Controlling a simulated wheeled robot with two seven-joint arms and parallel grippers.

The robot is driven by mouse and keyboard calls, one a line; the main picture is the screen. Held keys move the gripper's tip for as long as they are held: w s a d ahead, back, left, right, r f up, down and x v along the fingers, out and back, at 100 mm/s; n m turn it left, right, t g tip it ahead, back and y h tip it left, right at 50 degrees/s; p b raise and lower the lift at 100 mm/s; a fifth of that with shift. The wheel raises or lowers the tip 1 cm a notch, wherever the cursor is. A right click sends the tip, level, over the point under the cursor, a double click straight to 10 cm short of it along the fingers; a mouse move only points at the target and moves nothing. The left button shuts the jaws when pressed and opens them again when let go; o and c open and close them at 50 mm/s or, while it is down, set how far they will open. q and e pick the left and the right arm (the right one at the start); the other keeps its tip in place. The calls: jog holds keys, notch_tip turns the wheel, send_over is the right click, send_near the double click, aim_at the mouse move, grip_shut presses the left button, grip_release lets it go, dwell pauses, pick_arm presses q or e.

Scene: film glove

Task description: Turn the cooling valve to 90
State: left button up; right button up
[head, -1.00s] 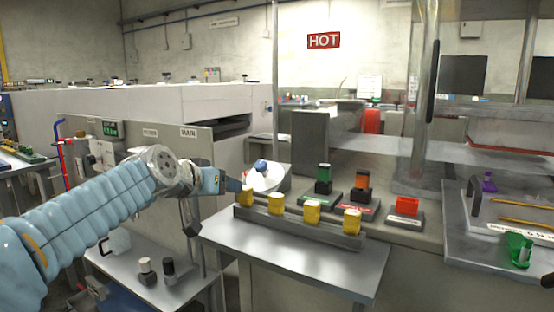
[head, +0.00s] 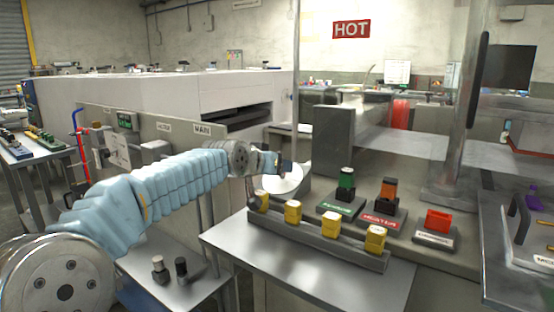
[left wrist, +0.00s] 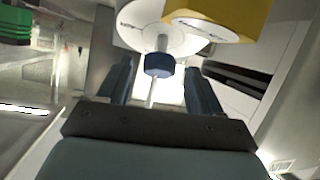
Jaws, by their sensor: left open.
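The cooling valve appears to be the blue knob (left wrist: 158,65) on a pale stem in front of a white round dial (left wrist: 135,32). In the head view the white dial (head: 287,183) stands behind the left end of the yellow block row, and the knob is hidden by my gripper. My left gripper (head: 281,166) is at the dial. In the left wrist view my left gripper (left wrist: 160,88) is open, with the knob between its two fingers and a gap on both sides. The dial's markings are too small to read. My right gripper is out of view.
Several yellow blocks (head: 293,212) stand in a grey rack (head: 315,241) just in front of the dial; one (left wrist: 225,18) is close in the wrist view. Green, orange and red labelled stands are to the right. The metal table (head: 300,280) in front is clear.

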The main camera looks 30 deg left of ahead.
pick_arm(q)
jog(key=shift+x, duration=1.05)
jog(key=shift+d, duration=0.1)
jog(key=shift+c, duration=0.2)
jog(key=c, duration=1)
